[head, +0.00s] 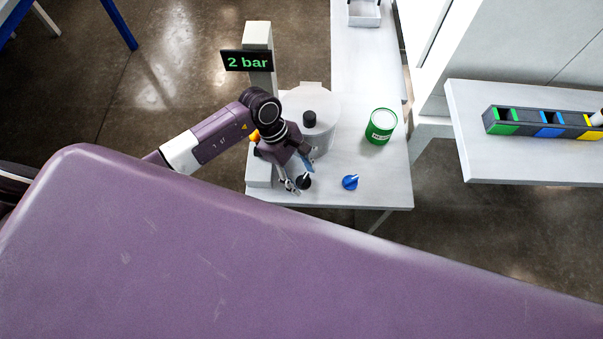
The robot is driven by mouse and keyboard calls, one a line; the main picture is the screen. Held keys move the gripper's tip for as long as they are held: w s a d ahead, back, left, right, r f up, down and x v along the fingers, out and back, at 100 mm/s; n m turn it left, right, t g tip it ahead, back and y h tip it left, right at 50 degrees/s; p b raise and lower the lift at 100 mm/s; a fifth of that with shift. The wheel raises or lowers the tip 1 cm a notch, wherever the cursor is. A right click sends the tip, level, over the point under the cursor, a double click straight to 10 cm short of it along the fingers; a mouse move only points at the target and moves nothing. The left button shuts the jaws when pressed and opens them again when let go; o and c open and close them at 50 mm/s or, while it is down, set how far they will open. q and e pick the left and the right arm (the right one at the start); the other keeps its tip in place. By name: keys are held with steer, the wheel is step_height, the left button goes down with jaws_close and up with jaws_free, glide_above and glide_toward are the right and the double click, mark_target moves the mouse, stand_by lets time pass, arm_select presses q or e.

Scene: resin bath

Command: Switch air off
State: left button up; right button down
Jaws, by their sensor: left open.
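A display (247,61) on a pale post reads "2 bar" in green. A black knob (305,181) and a blue knob (350,182) sit near the front edge of the white table (385,196). I cannot tell from a label which one is for the air. My left gripper (299,177) is open, pointing down, right at the black knob and partly covering it. I cannot tell whether its fingers touch the knob. The blue knob stands clear to the right. My right gripper is not in view.
A pale round vessel (322,140) with a black lid knob stands behind my left gripper. A green can (381,126) stands right of it. A shelf (470,150) at right holds a bin row (530,124) with green, blue and yellow sections.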

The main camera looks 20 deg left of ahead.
arm_select(q)
steer(key=shift+f, duration=0.1)
steer(key=c, duration=1.2)
steer(key=shift+o, duration=0.2)
steer(key=shift+f+n+t+b, duration=0.1)
steer(key=shift+n+t+b, duration=0.3)
steer(key=shift+n, duration=0.4)
steer(key=shift+s+n+t, duration=0.15)
steer(key=shift+n+t, duration=0.55)
steer(key=shift+n, duration=1.2)
steer(key=o, duration=1.2)
steer(key=shift+c, duration=0.2)
